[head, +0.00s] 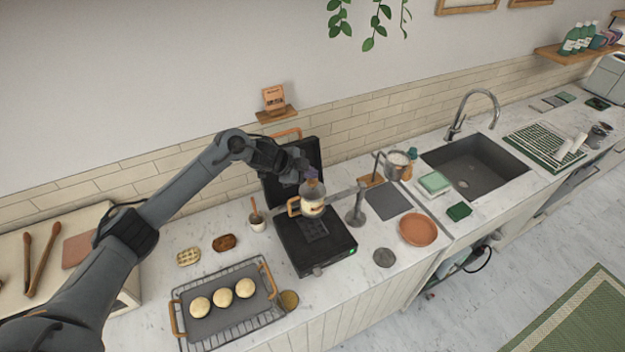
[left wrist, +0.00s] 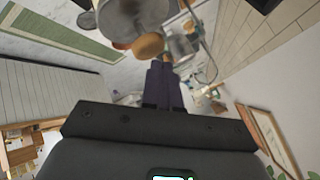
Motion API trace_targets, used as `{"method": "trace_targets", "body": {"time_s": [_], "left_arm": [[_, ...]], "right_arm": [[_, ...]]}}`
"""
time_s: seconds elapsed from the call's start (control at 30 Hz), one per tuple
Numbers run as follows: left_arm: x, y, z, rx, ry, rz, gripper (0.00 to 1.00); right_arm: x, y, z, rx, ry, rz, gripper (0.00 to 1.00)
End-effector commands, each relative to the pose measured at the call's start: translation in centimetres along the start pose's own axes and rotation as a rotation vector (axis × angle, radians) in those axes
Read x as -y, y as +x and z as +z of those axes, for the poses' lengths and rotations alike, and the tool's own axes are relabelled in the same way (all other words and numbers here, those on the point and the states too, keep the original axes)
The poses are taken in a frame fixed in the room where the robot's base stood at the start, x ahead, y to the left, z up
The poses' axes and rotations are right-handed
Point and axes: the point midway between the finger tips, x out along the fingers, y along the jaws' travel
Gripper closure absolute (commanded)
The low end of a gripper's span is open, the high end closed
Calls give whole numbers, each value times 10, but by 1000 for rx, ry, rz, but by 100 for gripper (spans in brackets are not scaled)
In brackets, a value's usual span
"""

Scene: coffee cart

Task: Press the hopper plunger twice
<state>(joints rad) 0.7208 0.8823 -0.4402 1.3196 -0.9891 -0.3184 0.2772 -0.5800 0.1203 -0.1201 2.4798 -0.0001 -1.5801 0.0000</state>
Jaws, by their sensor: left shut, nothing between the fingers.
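The hopper (head: 313,199) is a grey, funnel-like cup with a pale band and a wooden handle at its left side. It is over the open black press (head: 337,244) in the head view. My left gripper (head: 312,177) is shut and empty, right at the hopper's top. In the left wrist view its dark purple fingers (left wrist: 164,70) are together, and their tips are close to a tan rounded part (left wrist: 148,46) by a grey body. The plunger is mostly hidden by the fingers, and I cannot tell whether they touch it. My right gripper is out of view.
A wire tray (head: 263,268) with three dough balls stands at the front left. A small pot with a wooden utensil (head: 257,222) is left of the press. A metal stand (head: 356,212) and a terracotta plate (head: 416,229) are to the right. The press lid (head: 275,193) stands open behind.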

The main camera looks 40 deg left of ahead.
Motion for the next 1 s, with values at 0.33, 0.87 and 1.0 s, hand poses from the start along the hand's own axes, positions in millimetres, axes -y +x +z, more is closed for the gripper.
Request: {"method": "trace_targets", "body": {"time_s": [0.33,0.87,1.0], "left_arm": [[-1,1,1,0,0,0,100],[-4,6,4,0,0,1,100],[-5,7,5,0,0,1,100]], "right_arm": [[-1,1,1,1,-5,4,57],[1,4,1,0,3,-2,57],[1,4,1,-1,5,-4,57]]}}
